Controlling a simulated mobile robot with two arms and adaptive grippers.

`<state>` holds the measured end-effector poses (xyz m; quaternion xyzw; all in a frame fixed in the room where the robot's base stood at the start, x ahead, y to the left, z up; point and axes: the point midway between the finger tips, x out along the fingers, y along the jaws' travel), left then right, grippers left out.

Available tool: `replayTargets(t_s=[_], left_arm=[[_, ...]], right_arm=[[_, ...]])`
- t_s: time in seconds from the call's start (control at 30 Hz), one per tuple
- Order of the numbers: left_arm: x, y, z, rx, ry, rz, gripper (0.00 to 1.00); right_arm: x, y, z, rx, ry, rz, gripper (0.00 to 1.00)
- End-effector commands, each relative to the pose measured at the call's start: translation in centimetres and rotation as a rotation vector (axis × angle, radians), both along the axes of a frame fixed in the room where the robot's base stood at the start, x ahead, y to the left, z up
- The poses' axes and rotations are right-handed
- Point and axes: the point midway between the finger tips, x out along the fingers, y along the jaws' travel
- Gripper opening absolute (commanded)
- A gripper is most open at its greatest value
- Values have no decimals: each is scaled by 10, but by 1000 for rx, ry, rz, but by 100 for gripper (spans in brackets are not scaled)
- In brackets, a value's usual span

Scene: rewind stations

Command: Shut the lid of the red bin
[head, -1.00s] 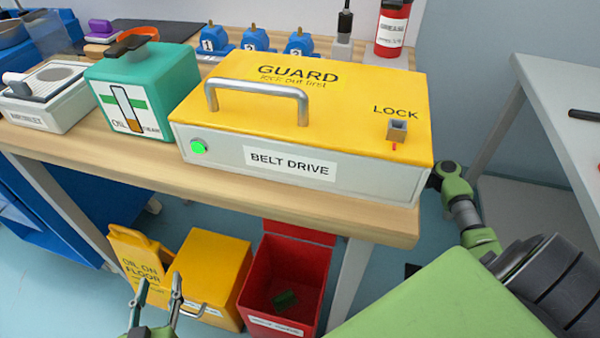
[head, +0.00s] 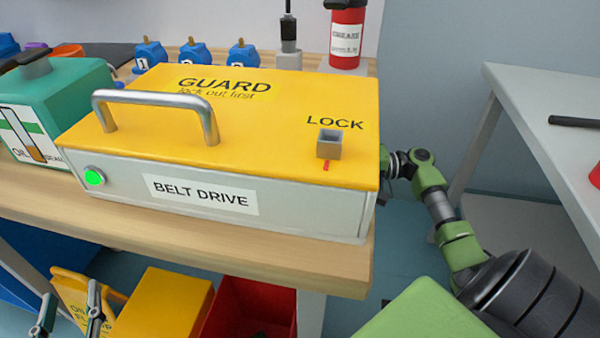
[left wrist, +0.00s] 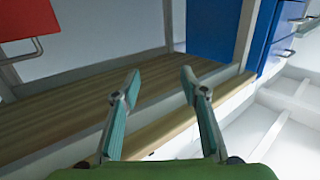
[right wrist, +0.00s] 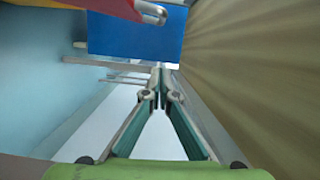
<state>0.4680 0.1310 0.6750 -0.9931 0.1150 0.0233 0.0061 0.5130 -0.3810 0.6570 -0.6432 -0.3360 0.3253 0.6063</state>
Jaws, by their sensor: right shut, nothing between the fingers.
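The red bin (head: 252,306) stands under the workbench at the bottom of the head view. Its dark inside shows, so it is open. The bench edge and the picture's bottom edge cut off much of it, and I cannot make out its lid clearly. My left gripper (head: 70,308) is at the lower left of the head view, left of the bin and apart from it. Its fingers stand wide apart and empty in the left wrist view (left wrist: 160,85). My right gripper is hidden behind the belt drive box in the head view; its fingertips meet in the right wrist view (right wrist: 160,82).
A yellow box (head: 165,300) and a yellow floor sign (head: 72,290) stand left of the bin. The belt drive box (head: 230,130) sits on the wooden bench (head: 300,260) above. A grey table (head: 560,95) is at the right, with a floor gap between.

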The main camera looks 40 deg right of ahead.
Motion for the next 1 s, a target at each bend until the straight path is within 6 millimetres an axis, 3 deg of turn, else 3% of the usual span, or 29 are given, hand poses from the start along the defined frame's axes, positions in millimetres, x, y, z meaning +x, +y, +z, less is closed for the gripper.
replayTargets(t_s=[0.43, 0.7, 1.0], left_arm=[[-2, -7, 54, -66, -253, -16, 40], [-4, -8, 65, -79, -301, -19, 40], [-4, -8, 67, -81, -312, -20, 40]], right_arm=[[51, 76, -2, 0, -3, 2, 0], [27, 99, -4, -1, 1, 0, 0], [23, 103, -3, -1, -1, -1, 0]])
